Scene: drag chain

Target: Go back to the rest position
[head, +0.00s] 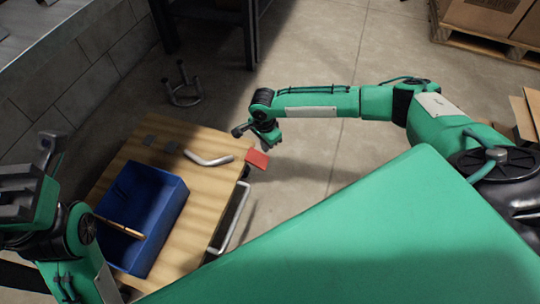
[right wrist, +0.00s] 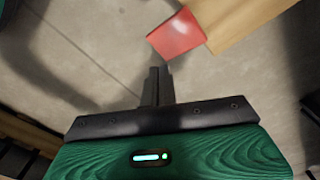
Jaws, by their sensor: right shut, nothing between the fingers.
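My right gripper (head: 270,140) hangs at the end of its outstretched arm, just beyond the far right corner of the wooden table. In the right wrist view its two fingers (right wrist: 158,75) are together with nothing between them. A red block (right wrist: 178,35) on the table corner lies beyond the fingertips, apart from them; the red block (head: 257,158) also shows in the head view. My left arm is folded at the left edge of the head view, and its gripper (head: 48,150) is seen only in part, so its jaws are unclear.
The wooden table (head: 170,255) carries a blue bin (head: 170,215) with a wooden-handled tool (head: 120,226) across it, and a grey bent tube (head: 208,158). A metal stool frame (head: 183,90) stands behind. Boxes on a pallet (head: 490,45) are far right.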

